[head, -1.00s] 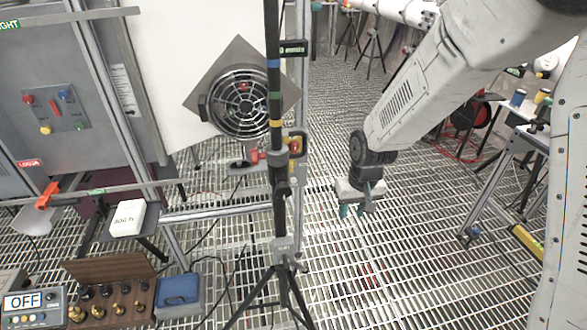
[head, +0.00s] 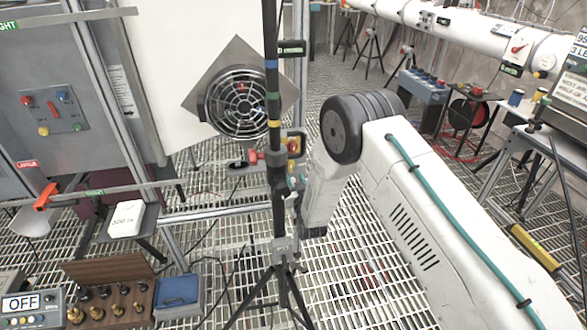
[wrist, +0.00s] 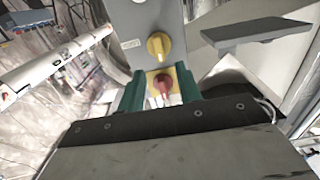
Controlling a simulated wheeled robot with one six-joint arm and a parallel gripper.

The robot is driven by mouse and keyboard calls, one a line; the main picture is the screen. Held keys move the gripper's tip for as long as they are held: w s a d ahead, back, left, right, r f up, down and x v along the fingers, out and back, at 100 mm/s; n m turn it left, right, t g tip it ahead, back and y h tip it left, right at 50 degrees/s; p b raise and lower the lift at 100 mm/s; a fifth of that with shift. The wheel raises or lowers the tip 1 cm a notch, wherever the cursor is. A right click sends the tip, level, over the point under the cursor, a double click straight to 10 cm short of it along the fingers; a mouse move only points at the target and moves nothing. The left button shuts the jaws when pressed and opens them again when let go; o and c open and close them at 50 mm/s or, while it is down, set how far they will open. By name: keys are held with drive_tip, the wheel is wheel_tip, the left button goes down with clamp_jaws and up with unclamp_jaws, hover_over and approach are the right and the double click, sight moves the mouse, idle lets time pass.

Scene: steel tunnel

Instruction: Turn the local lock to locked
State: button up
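A red knob on a yellow plate (wrist: 163,82) shows in the wrist view, below a yellow knob (wrist: 157,46) on a grey panel. No label for the local lock is readable, so I cannot tell for certain which knob it is. In the head view a yellow and red fitting (head: 295,146) sits beside the black pole. My gripper (wrist: 159,92) is open, its green fingers on either side of the red knob in the wrist view. Contact cannot be told. In the head view my gripper (head: 292,186) is small and partly hidden at the pole.
The black pole (head: 272,95) stands on a tripod (head: 283,262) close to my arm. A round fan (head: 238,103) is just left of it. A grey slab (wrist: 262,32) juts out at the wrist view's upper right. Open grating floor lies behind.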

sight(291, 167)
drive_tip(key=x, duration=0.7)
drive_tip(key=shift+w+r, duration=0.2)
drive_tip(key=shift+w, duration=0.2)
drive_tip(key=shift+c, duration=0.3)
